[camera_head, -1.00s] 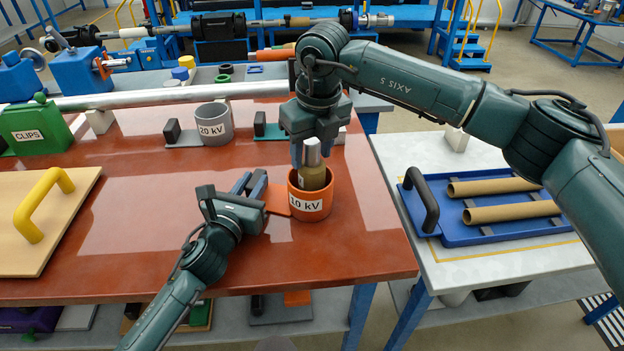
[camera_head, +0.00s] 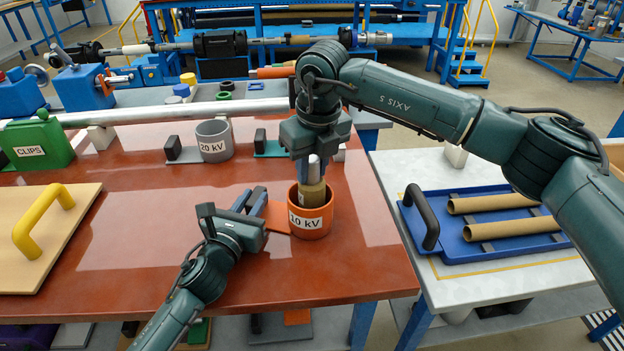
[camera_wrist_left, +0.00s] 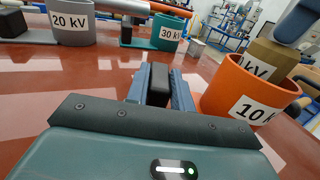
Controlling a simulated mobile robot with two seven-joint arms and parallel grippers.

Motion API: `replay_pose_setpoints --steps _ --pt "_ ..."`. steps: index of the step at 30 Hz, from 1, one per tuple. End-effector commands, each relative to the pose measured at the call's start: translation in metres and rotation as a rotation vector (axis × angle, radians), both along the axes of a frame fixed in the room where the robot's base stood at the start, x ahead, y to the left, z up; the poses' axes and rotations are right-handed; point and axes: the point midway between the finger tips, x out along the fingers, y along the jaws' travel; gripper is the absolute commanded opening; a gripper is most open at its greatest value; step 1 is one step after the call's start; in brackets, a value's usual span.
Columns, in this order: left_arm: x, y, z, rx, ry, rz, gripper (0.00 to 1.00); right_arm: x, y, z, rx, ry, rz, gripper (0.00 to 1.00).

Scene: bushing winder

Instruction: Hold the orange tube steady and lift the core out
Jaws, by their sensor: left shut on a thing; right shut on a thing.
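The orange tube (camera_head: 312,231), labelled 10 kV, stands upright on the red-brown table; it also shows at the right of the left wrist view (camera_wrist_left: 225,92). The core's lower part is hidden inside the tube.
Behind stand a grey 20 kV tube (camera_head: 214,141) and a teal 30 kV tube (camera_wrist_left: 167,32). A green clips box (camera_head: 37,145) and a board with a yellow handle (camera_head: 44,221) are left. A blue tray (camera_head: 480,247) with two brown tubes lies on the right table.

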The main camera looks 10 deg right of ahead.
Motion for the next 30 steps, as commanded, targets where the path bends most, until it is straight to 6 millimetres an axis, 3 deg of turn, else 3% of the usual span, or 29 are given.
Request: replay_pose_setpoints --steps 15,26,27,30 --pt "0.000 0.000 0.000 0.000 0.000 0.000 0.00 0.000 0.000 0.089 -0.001 -0.003 0.001 0.00" --pt "0.000 0.000 0.000 0.000 0.000 0.000 0.00 0.000 0.000 0.099 0.000 -0.001 0.001 0.00" --pt "0.000 0.000 0.000 0.000 0.000 0.000 0.24 0.000 0.000 0.099 0.001 -0.002 0.001 0.00" --pt "0.000 0.000 0.000 0.000 0.000 0.000 0.32 0.000 0.000 0.099 0.001 -0.002 0.001 0.00"
